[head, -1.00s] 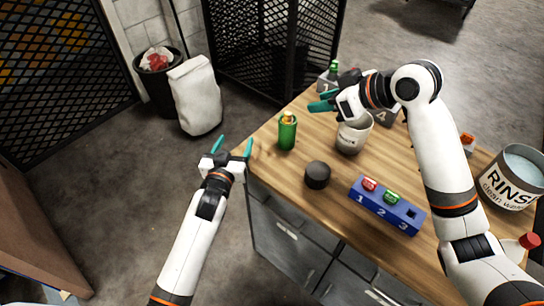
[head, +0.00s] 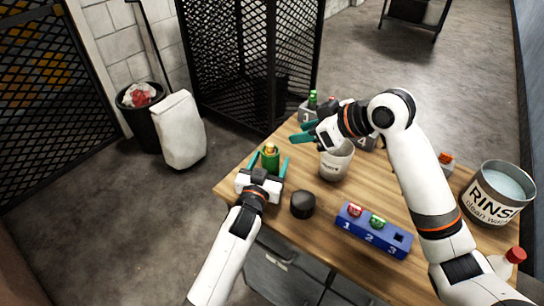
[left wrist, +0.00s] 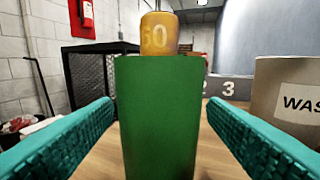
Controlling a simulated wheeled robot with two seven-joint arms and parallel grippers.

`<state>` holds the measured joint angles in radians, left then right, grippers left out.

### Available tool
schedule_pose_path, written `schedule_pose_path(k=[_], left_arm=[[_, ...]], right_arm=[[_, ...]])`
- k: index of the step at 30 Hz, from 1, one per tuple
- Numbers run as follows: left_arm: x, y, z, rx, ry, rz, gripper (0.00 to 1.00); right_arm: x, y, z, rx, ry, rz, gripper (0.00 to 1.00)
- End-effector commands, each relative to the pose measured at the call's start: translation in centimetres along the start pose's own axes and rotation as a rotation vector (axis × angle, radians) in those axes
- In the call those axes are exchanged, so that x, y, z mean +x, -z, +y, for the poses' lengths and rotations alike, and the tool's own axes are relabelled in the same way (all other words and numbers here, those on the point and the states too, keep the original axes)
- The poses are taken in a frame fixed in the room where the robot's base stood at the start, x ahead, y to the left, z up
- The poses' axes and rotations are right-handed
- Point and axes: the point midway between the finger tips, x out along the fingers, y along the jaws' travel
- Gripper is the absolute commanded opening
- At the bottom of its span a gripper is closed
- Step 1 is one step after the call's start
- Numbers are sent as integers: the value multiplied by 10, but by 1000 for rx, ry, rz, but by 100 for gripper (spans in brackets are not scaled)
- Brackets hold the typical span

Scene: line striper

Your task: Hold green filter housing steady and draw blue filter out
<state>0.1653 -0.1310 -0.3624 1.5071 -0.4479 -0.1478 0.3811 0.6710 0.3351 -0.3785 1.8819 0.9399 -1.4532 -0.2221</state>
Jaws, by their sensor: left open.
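The green filter housing (head: 265,157) stands upright near the table's left edge. A yellow-orange filter (head: 271,148) sticks out of its top. In the left wrist view the housing (left wrist: 158,120) is in the middle, and the filter (left wrist: 159,36) above it reads "60". I see no blue filter. My left gripper (head: 269,164) is open, with a finger on each side of the housing and a gap on both sides. My right gripper (head: 303,132) is above the table behind the white cup, its teal fingers apart and nothing seen between them.
A white cup (head: 335,164) and a dark round cap (head: 302,205) stand to the right of the housing. A blue rack (head: 372,236) holds a red and a green piece. A rinse bucket (head: 497,195) is at the right. A grey numbered block (left wrist: 230,88) stands behind.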

Motion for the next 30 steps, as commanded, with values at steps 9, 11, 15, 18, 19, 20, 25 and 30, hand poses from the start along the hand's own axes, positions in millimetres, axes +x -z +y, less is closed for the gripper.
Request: schedule_pose_path(k=[9,11,15,18,19,20,25,30], left_arm=[[26,0,0,0,-1,0,67],[26,0,0,0,0,0,67],[26,0,0,0,0,0,67],[26,0,0,0,-1,0,60],[26,0,0,0,-1,0,55],[26,0,0,0,-1,0,51],[26,0,0,0,-1,0,23],[26,0,0,0,-1,1,8]], right_arm=[[0,0,0,0,0,0,36],[0,0,0,0,0,0,36],[0,0,0,0,0,0,36],[0,0,0,0,0,0,36],[0,0,0,0,0,0,36],[0,0,0,0,0,0,36],[0,0,0,0,0,0,36],[0,-1,0,-1,2,-2,40]])
